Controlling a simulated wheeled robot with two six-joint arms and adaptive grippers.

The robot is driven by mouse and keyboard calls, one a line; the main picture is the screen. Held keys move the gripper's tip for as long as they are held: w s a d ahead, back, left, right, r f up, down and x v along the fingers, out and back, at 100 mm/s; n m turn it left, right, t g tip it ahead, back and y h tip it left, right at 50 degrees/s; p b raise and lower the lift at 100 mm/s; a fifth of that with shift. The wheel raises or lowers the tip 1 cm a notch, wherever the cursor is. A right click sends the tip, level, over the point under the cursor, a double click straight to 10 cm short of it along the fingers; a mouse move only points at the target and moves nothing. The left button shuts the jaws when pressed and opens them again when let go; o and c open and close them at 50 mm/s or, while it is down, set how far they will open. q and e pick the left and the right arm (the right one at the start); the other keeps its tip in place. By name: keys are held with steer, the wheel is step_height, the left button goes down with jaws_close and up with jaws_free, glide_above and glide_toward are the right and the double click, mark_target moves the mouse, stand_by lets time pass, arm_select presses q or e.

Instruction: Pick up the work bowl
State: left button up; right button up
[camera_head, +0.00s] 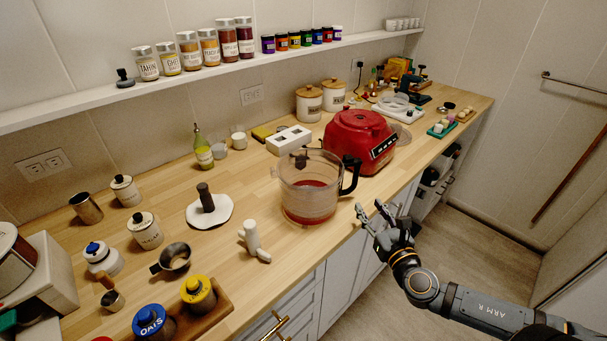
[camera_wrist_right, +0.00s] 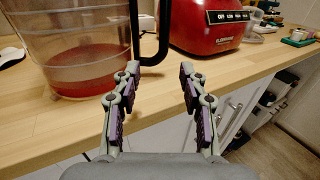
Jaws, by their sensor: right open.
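The work bowl (camera_head: 308,188) is a clear, round container with a black handle and a reddish bottom. It stands upright on the wooden counter near the front edge. In the right wrist view the work bowl (camera_wrist_right: 75,45) fills the upper left, with its black handle (camera_wrist_right: 150,50) just beyond the fingers. My right gripper (camera_head: 371,212) is open and empty, off the counter's front edge, to the right of the bowl and apart from it. Its two fingers also show in the right wrist view (camera_wrist_right: 159,76). My left gripper is not seen.
A red appliance base (camera_head: 358,140) stands behind and right of the bowl. A white tool-like piece (camera_head: 253,241) and a white disc with a dark stem (camera_head: 209,209) lie to its left. Jars line the shelf (camera_head: 190,82). The floor (camera_head: 480,255) at right looks clear.

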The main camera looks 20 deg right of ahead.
mark_target(356, 182)
steer(key=w, duration=0.1)
steer(key=w+b, duration=0.2)
steer(key=w, duration=0.1)
steer(key=shift+w+d, duration=0.1)
steer(key=shift+d, duration=0.2)
steer(key=shift+w+r, duration=0.1)
steer(key=shift+r, duration=0.1)
steer(key=shift+w+d+r, duration=0.1)
steer(key=shift+w+r, duration=0.05)
steer(key=shift+w, duration=0.1)
steer(key=w, duration=0.2)
steer(key=w+p, duration=0.1)
steer(key=w, duration=0.1)
steer(key=shift+d, duration=0.4)
steer(key=shift+w, duration=0.3)
steer(key=shift+s, duration=0.1)
steer(key=shift+c, duration=0.6)
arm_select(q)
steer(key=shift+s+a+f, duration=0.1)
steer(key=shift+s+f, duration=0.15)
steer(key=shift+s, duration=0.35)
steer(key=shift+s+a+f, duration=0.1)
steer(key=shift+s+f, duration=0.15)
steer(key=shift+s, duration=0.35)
arm_select(e)
jaws_close()
